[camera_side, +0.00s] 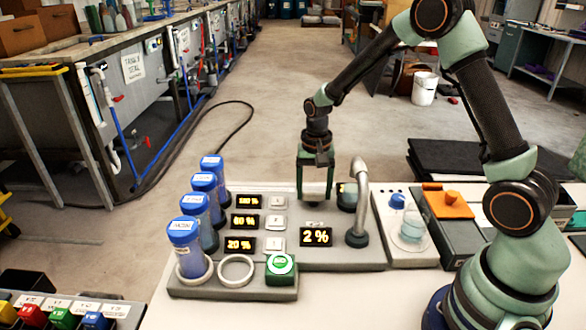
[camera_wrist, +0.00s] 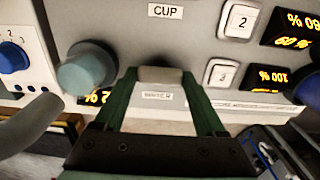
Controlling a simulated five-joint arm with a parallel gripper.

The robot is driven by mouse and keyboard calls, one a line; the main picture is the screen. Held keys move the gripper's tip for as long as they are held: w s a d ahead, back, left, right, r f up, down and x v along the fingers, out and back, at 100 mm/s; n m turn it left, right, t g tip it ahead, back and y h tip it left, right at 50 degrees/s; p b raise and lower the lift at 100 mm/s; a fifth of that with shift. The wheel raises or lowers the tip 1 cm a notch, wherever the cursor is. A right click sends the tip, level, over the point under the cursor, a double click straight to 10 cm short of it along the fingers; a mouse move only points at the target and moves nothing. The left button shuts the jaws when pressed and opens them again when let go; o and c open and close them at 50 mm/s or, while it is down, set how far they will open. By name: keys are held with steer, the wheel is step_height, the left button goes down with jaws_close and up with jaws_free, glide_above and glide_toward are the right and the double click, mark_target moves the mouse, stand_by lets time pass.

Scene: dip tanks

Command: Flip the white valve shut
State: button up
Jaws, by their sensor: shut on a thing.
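My gripper (camera_side: 316,193) points down at the back of the grey control panel, behind the "2%" display. In the wrist view my gripper's two green fingers (camera_wrist: 160,80) are closed on a small pale block, which I take to be the white valve's handle (camera_wrist: 160,74). A small label (camera_wrist: 165,97) sits beside it, its print too blurred to read. In the side view the fingers hide the handle. How far the valve is turned cannot be told.
A grey curved spout (camera_side: 358,200) stands right of my gripper. A blue-grey knob (camera_wrist: 88,68) is close to the fingers. Several blue-capped tubes (camera_side: 205,185), the "2%" display (camera_side: 316,237) and a green button (camera_side: 280,265) are on the panel. A beaker (camera_side: 412,232) stands at the right.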

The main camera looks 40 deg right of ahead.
mark_target(314, 193)
stand_by(0.4)
steer(key=o, duration=1.3)
steer(key=shift+r, duration=0.15)
steer(key=shift+r, duration=5.95)
